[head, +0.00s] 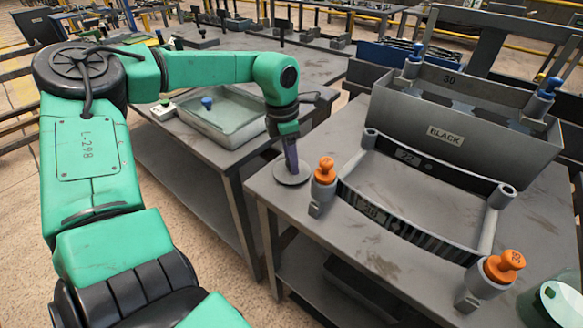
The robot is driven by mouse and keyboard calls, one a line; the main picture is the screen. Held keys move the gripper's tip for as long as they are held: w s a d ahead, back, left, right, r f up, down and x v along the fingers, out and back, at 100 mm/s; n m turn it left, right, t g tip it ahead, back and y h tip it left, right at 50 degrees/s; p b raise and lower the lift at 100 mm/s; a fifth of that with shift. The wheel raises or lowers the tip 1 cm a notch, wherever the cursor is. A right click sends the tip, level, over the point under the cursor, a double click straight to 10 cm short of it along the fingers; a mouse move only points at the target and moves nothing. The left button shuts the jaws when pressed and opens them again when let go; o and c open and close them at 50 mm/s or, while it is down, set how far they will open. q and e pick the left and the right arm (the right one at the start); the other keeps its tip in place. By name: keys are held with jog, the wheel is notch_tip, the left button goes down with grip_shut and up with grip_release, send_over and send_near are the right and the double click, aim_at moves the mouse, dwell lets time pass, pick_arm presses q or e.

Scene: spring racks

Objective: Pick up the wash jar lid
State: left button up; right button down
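A flat round grey disc, which looks like the wash jar lid (300,180), is at the left edge of the nearer grey table. My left gripper (291,170) points down, with its purple fingertips at the disc's middle. The fingers show nearly edge-on, so I cannot tell whether they are closed on a knob or only around it. I also cannot tell whether the disc rests on the table or is slightly raised. My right gripper is not in view.
A frame with orange-knobbed posts (324,170) stands just right of the disc. Behind it is a grey bin labelled BLACK (470,143). A shallow tray (218,130) sits on the left table (190,160). A partly cut-off green object (553,298) is at lower right.

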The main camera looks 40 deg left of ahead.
pick_arm(q)
grip_shut()
